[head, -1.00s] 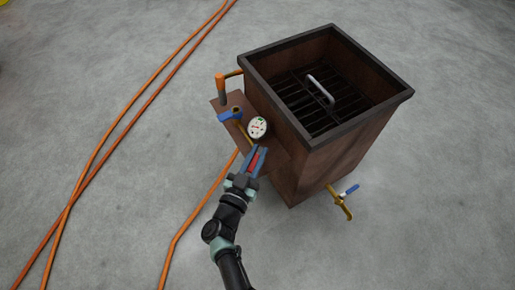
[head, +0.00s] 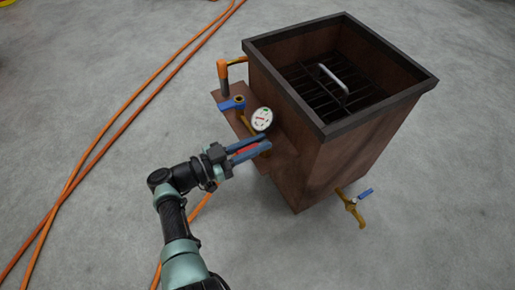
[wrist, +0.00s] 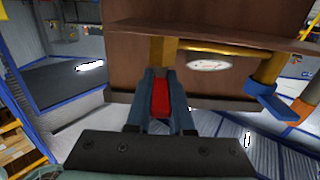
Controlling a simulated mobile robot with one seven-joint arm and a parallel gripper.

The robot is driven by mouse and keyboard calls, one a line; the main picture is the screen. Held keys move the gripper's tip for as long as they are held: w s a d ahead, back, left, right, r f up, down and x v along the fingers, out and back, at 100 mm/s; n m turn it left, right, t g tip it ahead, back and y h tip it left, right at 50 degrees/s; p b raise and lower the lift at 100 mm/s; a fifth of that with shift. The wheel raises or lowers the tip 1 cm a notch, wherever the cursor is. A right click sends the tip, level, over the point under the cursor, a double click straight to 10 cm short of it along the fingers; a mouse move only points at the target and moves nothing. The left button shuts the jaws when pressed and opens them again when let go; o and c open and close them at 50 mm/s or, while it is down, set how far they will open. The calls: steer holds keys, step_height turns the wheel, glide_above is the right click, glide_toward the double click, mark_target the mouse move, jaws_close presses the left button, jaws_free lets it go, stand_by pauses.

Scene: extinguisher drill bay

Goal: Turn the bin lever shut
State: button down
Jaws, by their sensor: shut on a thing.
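The brown bin (head: 340,150) has a dark rim and a shelf (head: 283,160) on its left side, bearing a brass pipe. My gripper (head: 264,143) is at the front of this shelf, its fingers pointing right. It is shut on a red lever (head: 245,151), which lies between the blue-grey fingers. In the wrist view the red lever (wrist: 160,98) shows between the fingers, in line with the brass fitting (wrist: 162,52) ahead. The lever's far end is partly hidden by the fingers.
A round white gauge (head: 262,119) stands close beside my fingertips. A blue lever (head: 232,103) sits farther back on the pipe, by an orange hose. Another blue lever (head: 364,194) is on a brass valve low at the bin's front. Orange hoses (head: 110,120) cross the floor at left.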

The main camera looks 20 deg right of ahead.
stand_by(0.4)
steer(key=c, duration=0.8)
jaws_free()
steer(key=s+a+b, duration=0.1)
steer(key=a, duration=1.1)
steer(key=shift+a+b, duration=0.4)
